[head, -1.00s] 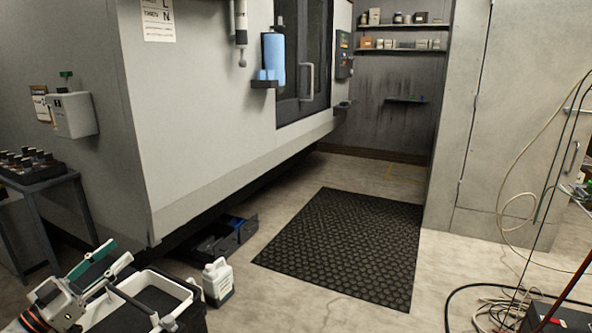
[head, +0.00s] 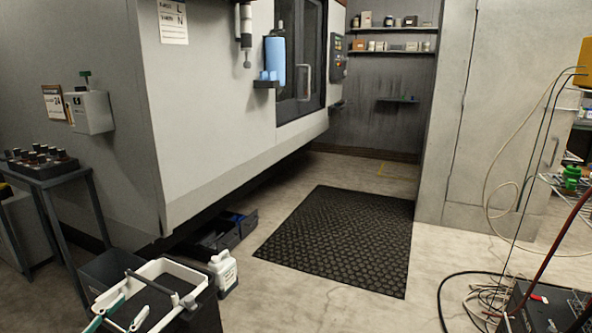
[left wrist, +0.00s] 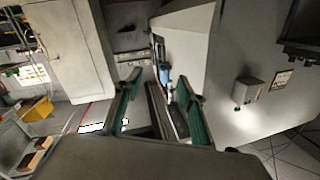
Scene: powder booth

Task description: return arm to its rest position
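My left gripper (head: 122,309) is at the bottom left edge of the head view, where only part of its green-padded fingers shows. Most of its arm is outside that view. In the left wrist view, both green-lined fingers of the left gripper (left wrist: 160,82) stand well apart. Nothing is held between them; the far room shows through the gap. The right gripper is in neither view now.
A white jug (head: 223,273) stands on the floor beside dark bins (head: 225,236) under the machine (head: 215,110). A small table (head: 65,178) is at left. The black mat (head: 340,240) is clear. Cables (head: 480,300) lie at bottom right.

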